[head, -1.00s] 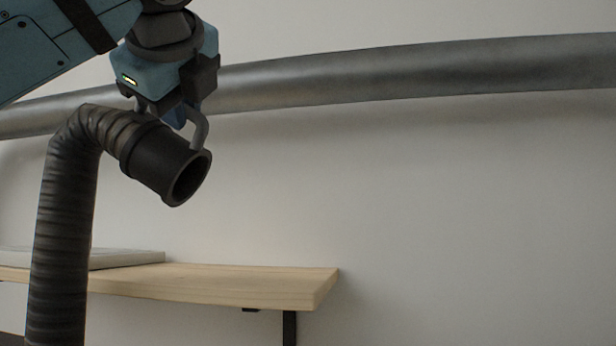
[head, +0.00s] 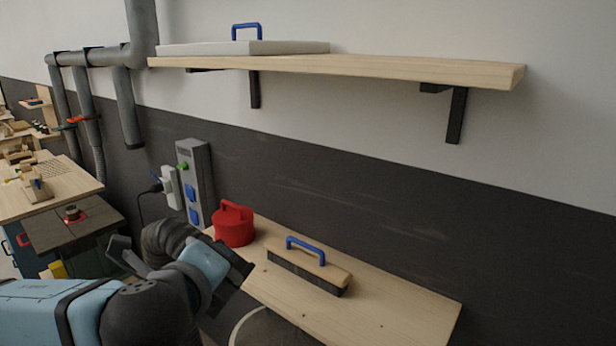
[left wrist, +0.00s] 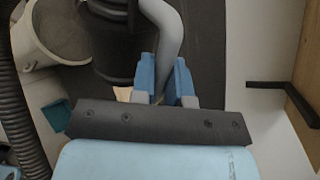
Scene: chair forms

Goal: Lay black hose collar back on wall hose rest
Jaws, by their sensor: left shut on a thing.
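In the left wrist view the blue fingers of my left gripper (left wrist: 164,84) are shut on a grey curved bar (left wrist: 170,38), apparently the handle of the black hose collar (left wrist: 112,55). The collar lies just beyond the fingers, partly cut off by the top edge. The ribbed hose (left wrist: 18,105) runs down the left side of that view. In the head view my left arm is at the lower left. Its fingertips and the held collar cannot be made out there. I cannot identify the wall hose rest in either current view. My right gripper is not in view.
A wooden wall shelf (head: 420,70) spans the top. Below it, a wooden top (head: 400,315) carries a red container (head: 234,226) and a blue-handled brush (head: 308,270). A power box (head: 194,180) and grey pipes (head: 125,100) are on the wall. A pale bucket (left wrist: 28,50) stands by the collar.

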